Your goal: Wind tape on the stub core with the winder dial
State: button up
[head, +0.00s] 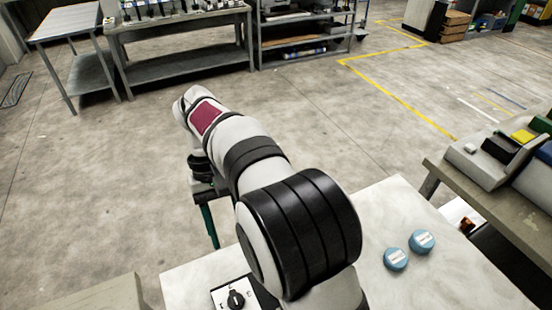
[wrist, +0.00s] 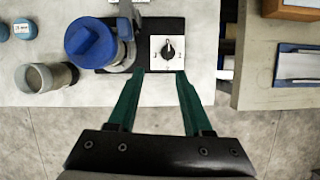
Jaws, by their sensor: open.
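My gripper (wrist: 161,74) has two long green fingers, spread apart and empty, with tips just short of the dial plate in the wrist view. The winder dial (wrist: 168,49) is a black knob on a white plate, its pointer upward there; it also shows at the bottom of the head view (head: 236,299). Left of it stands the winder (wrist: 125,28), with a blue round piece (wrist: 88,42) beside it. A hollow grey-brown core (wrist: 38,78) lies tilted at the left, open end visible. I cannot tell whether it is the stub core. My arm hides much of the bench in the head view.
Two blue labelled discs (head: 396,259) (head: 422,242) lie on the pale bench (head: 400,205). They also show at the wrist view's left. Open floor lies beyond the bench edge.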

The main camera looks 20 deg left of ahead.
aim_at(234, 297)
jog(key=shift+n+h, duration=0.3)
jog(key=shift+n, duration=0.2)
jog(key=a+x, duration=0.1)
jog(key=x, duration=0.4)
jog(key=a+x, duration=0.1)
jog(key=x, duration=0.5)
jog(key=a+x, duration=0.1)
jog(key=x, duration=0.4)
jog(key=shift+s+f, duration=0.4)
jog(key=shift+f, duration=0.3)
jog(key=shift+a, duration=0.1)
grip_shut()
